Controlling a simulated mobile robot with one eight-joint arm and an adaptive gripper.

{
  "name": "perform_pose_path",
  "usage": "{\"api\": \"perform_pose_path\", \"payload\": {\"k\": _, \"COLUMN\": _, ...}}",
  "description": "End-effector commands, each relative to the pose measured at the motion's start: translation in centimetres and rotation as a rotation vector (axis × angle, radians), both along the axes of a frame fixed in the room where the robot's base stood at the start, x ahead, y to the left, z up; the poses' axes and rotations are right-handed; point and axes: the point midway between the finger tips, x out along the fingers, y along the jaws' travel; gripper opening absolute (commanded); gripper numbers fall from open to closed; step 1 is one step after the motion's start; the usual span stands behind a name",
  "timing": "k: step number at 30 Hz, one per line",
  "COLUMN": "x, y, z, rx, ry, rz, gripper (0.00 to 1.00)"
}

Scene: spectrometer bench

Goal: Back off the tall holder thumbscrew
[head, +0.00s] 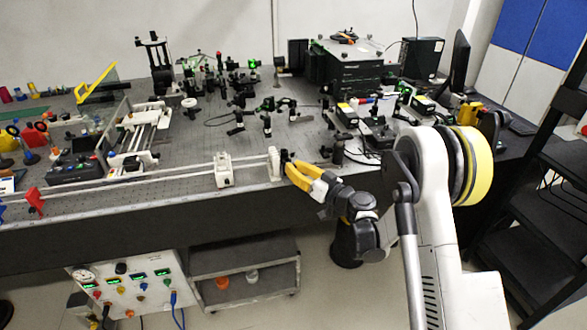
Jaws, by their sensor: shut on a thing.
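A white holder (274,164) stands on the front edge of the bench, at the right end of a long pale rail. A small dark thumbscrew (284,155) shows at its right side. My gripper (289,166), with yellow fingers, comes in from the right and is shut at the thumbscrew, its tips right beside the holder. The fingertips and the thumbscrew overlap in the head view, so the exact grip is hard to see. A second, wider white holder (223,172) stands on the rail to the left, apart from my gripper.
The perforated bench top (190,135) carries several black optical mounts behind the holders. A dark post mount (338,150) stands just behind my gripper. A black box (346,66) and a monitor (459,62) are at the back right. A cart (245,262) is below.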

Motion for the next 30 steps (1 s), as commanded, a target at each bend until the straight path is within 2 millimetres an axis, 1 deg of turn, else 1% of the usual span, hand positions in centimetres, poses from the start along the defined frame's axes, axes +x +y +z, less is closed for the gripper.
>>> {"api": "perform_pose_path", "payload": {"k": 18, "x": 0.02, "y": 0.01, "z": -0.04, "rx": -0.266, "ry": -0.277, "rz": -0.001, "gripper": 0.0}}
{"api": "perform_pose_path", "payload": {"k": 30, "x": 0.02, "y": 0.0, "z": 0.07, "rx": -0.328, "ry": -0.341, "rz": -0.001, "gripper": 0.0}}
